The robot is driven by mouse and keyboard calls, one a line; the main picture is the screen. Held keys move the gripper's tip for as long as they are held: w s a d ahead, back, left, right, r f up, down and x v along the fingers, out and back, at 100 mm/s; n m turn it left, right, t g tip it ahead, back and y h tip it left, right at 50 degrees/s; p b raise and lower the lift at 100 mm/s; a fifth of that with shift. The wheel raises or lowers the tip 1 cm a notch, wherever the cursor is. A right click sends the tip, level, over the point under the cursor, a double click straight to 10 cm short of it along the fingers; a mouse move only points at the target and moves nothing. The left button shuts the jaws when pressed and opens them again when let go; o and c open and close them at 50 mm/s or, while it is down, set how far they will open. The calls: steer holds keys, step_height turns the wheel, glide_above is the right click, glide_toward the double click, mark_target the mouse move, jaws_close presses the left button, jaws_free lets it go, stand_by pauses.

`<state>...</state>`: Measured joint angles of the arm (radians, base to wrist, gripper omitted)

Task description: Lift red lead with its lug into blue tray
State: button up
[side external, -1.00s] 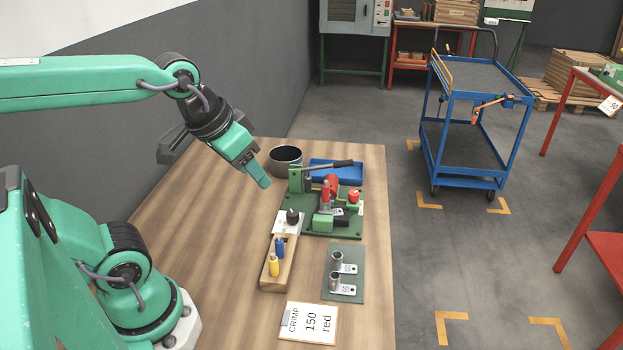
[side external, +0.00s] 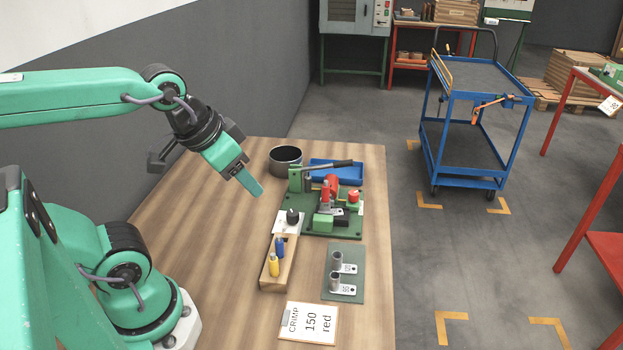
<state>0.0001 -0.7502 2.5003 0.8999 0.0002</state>
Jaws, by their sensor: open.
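The red lead (side external: 325,193) stands upright in the green crimp press (side external: 297,180) on the table. Its lower end and lug are at the press jaws, and I cannot tell how they are seated. The blue tray (side external: 322,179) lies behind the press, partly hidden by the press and its lever; what shows of it looks empty. My gripper (side external: 254,190) is open and empty, in the air to the left of the press. Its fingers point down and to the right, apart from everything.
A wooden block (side external: 289,264) holds a blue and a yellow lead. A green plate (side external: 358,258) carries lugs. A dark round pot (side external: 286,155) stands left of the tray. A card reading "CRIMP 150 red" (side external: 309,322) lies in front. The table's left part is clear.

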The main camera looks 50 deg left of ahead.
stand_by(0.3)
steer(key=shift+c, duration=0.7)
steer(key=n+g, duration=0.5)
steer(key=n, duration=0.1)
glide_above(326, 181)
steer(key=f, duration=0.6)
steer(key=shift+s+d+f, duration=0.2)
steer(key=shift+s+f, duration=0.1)
steer(key=shift+s, duration=0.05)
steer(key=shift+w+a+f+g, duration=0.15)
steer(key=shift+w+f+g, duration=0.15)
steer(key=shift+f, duration=0.1)
steer(key=shift+f, duration=3.8)
